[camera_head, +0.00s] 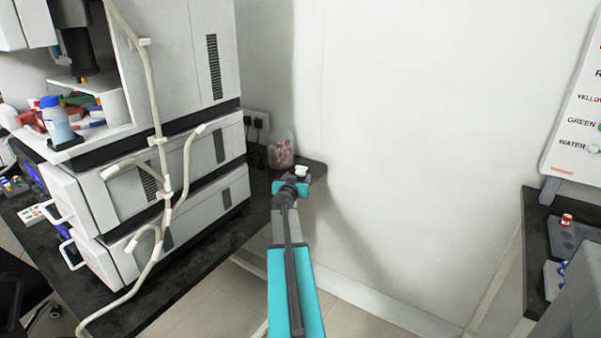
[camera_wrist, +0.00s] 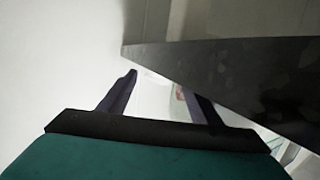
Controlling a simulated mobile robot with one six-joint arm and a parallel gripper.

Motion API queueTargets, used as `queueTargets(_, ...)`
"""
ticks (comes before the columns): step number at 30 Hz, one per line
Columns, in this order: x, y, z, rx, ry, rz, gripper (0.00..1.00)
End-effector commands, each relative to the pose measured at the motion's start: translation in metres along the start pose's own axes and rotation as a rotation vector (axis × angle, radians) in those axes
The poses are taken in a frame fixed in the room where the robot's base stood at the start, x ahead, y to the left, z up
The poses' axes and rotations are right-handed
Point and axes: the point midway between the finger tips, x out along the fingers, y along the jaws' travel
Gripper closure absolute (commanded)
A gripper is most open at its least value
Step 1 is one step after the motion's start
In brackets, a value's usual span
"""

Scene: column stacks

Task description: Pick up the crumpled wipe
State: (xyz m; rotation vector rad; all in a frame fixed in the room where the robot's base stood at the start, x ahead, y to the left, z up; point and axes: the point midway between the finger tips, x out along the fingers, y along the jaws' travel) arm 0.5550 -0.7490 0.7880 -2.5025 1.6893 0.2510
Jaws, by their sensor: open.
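A small white thing (camera_head: 300,171) shows at the corner of the dark bench, right beside the end of my arm. It may be the crumpled wipe, but it is too small to tell. My gripper (camera_head: 291,184) is at that bench corner in the head view, with its fingers mostly hidden by the arm. In the wrist view my gripper (camera_wrist: 157,82) has its two dark fingers apart, with nothing visibly held between them. No wipe can be made out clearly in the wrist view.
The dark bench (camera_head: 316,168) ends at the pale wall; its edge (camera_wrist: 230,75) shows close to my fingers. A clear jar (camera_head: 281,152) with reddish contents stands behind my gripper. Stacked white instruments (camera_head: 180,60) with pale tubes fill the left. Another bench (camera_head: 535,230) is at the right.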

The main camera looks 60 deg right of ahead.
Motion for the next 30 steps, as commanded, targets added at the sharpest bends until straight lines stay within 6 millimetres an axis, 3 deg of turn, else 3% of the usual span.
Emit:
queueTargets(21, 0.047, -0.001, -0.003, -0.001, -0.001, -0.002, 0.42)
queueTargets(30, 0.051, 0.0, -0.002, 0.0, 0.0, -0.002, 0.42)
